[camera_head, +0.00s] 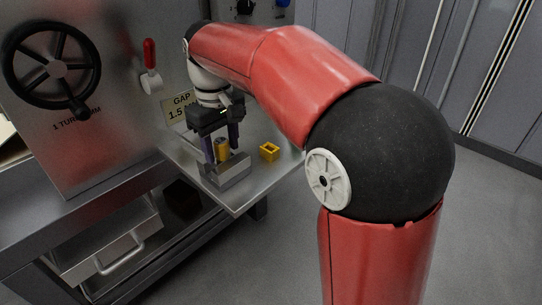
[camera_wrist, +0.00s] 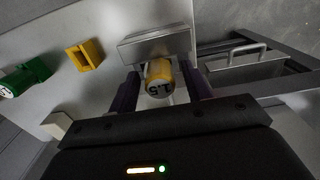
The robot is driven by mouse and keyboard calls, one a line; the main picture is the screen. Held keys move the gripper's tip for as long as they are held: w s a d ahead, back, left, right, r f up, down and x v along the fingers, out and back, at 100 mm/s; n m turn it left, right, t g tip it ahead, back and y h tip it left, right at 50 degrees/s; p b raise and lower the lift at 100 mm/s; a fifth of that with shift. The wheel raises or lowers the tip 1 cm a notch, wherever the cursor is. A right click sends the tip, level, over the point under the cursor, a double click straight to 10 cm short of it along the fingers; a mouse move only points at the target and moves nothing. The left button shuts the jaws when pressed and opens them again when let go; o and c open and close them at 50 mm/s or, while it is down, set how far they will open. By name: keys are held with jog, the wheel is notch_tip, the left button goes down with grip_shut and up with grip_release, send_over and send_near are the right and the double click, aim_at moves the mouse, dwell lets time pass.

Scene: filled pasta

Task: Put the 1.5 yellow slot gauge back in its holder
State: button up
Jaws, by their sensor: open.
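The yellow slot gauge (camera_head: 222,150) is a short cylinder, marked 1.5 on its end in the wrist view (camera_wrist: 158,85). It stands at a grey metal block (camera_head: 228,172), also seen in the wrist view (camera_wrist: 150,46); its lower end is hidden. A square yellow open-topped holder (camera_head: 269,151) stands empty on the steel shelf, and shows left of the block in the wrist view (camera_wrist: 84,56). My gripper (camera_head: 223,153) is open, pointing down, with one dark purple finger on each side of the gauge. Gaps show between fingers and gauge in the wrist view (camera_wrist: 161,76).
The steel shelf (camera_head: 238,200) has bare room around the holder. A green gauge (camera_wrist: 28,77) lies at the left in the wrist view. A steel panel with a black handwheel (camera_head: 52,65), red-knobbed lever (camera_head: 150,54) and gap sign (camera_head: 182,107) rises behind.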

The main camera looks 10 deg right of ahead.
dwell(0.8)
jog(key=c, duration=1.1)
jog(key=shift+o, duration=0.2)
jog(key=shift+r+p, duration=0.75)
jog(key=shift+p, duration=0.3)
jog(key=shift+r+p, duration=2.5)
jog(key=shift+r, duration=0.1)
